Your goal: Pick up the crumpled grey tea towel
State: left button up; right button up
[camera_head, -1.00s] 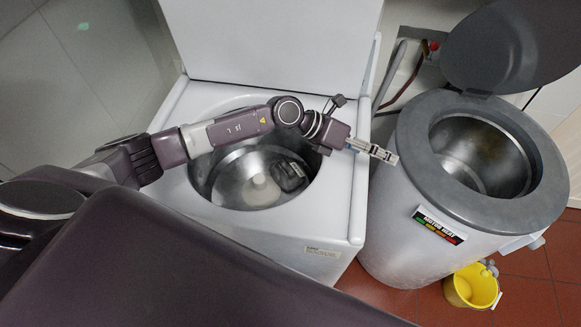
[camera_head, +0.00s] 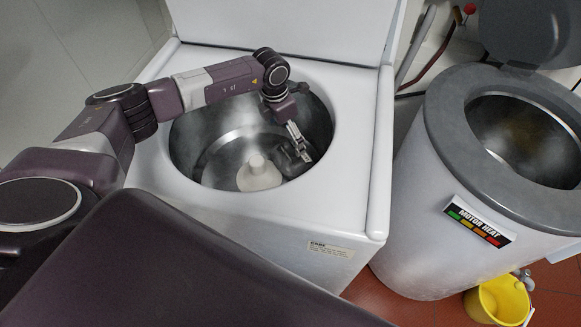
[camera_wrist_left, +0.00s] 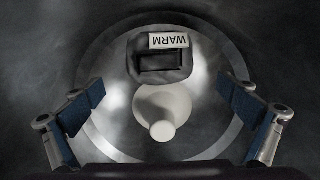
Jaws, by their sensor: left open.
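A dark grey lump (camera_head: 284,150), which I take to be the grey tea towel, lies in the washer's metal drum (camera_head: 196,150), beside the white central post (camera_head: 258,174). In the left wrist view the lump (camera_wrist_left: 160,78) sits at upper middle, with a white tag reading WARM, above the post (camera_wrist_left: 161,112). My left gripper (camera_head: 302,146) reaches into the drum opening, in front of part of the lump. In the left wrist view its fingers (camera_wrist_left: 161,92) are wide apart with nothing between them. Contact with the lump cannot be told. My right gripper is not in view.
The white washer top (camera_head: 352,110) surrounds the opening, with its raised lid (camera_head: 280,25) behind. To the right stands a grey round tub (camera_head: 420,190) with its lid (camera_head: 530,30) up. A yellow bucket (camera_head: 497,302) stands on the red floor.

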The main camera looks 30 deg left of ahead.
aim_at(290, 149)
pick_arm(q)
notch_tip(290, 149, down, 2)
jog(key=shift+f+b, duration=0.15)
jog(key=shift+b, duration=0.25)
jog(key=f, duration=0.2)
jog(key=w+f, duration=0.1)
jog(key=f, duration=0.4)
jog(key=shift+w+d+f, duration=0.1)
jog(key=shift+w+d, duration=0.15)
jog(key=shift+d, duration=0.1)
